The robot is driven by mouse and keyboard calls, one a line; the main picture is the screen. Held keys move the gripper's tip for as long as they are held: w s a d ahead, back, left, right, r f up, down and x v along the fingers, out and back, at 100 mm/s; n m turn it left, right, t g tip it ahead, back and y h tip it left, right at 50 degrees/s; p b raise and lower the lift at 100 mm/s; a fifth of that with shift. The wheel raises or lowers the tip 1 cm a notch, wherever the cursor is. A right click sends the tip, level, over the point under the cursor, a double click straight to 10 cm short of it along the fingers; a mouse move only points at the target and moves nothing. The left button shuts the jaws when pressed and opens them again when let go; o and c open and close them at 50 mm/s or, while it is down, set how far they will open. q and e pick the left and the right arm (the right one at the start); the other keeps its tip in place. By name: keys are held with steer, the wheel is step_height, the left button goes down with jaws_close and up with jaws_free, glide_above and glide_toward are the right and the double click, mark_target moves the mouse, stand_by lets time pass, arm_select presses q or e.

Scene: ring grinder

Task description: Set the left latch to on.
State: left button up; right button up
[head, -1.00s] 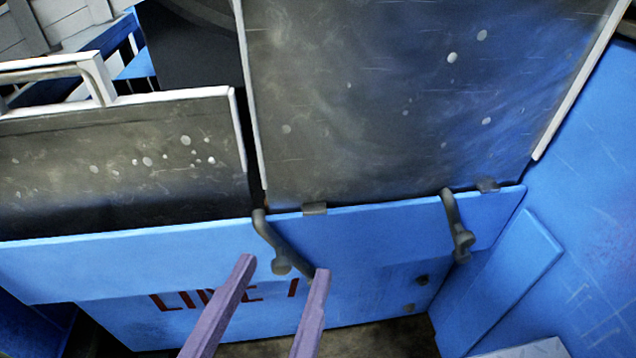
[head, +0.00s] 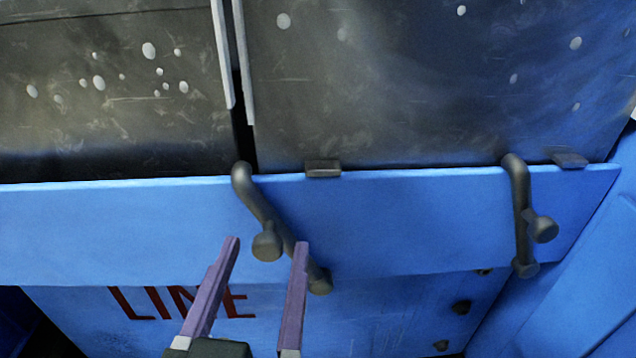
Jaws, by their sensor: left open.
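The left latch (head: 258,205) is a dark grey bent bar on the blue panel. It slants down to the right from the panel's top edge, with a round knob (head: 267,246) partway along it. My left gripper (head: 266,243) is open, its two purple fingers pointing up at the latch. In the picture the knob lies between the fingertips, and the right finger overlaps the lower part of the bar. I cannot tell whether they touch. The right latch (head: 520,205), a similar bar, hangs nearly upright at the right. My right gripper is not in view.
The blue panel (head: 420,225) spans the view, with red "LINE" lettering (head: 150,303) below. Dark spotted plates (head: 420,80) stand behind its top edge, with small tabs (head: 323,169) there. A blue side wall (head: 590,270) closes the right.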

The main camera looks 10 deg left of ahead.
arm_select(q)
steer(key=shift+w+a, duration=0.15)
steer(key=shift+w, duration=1.1)
jaws_close()
stand_by(0.5)
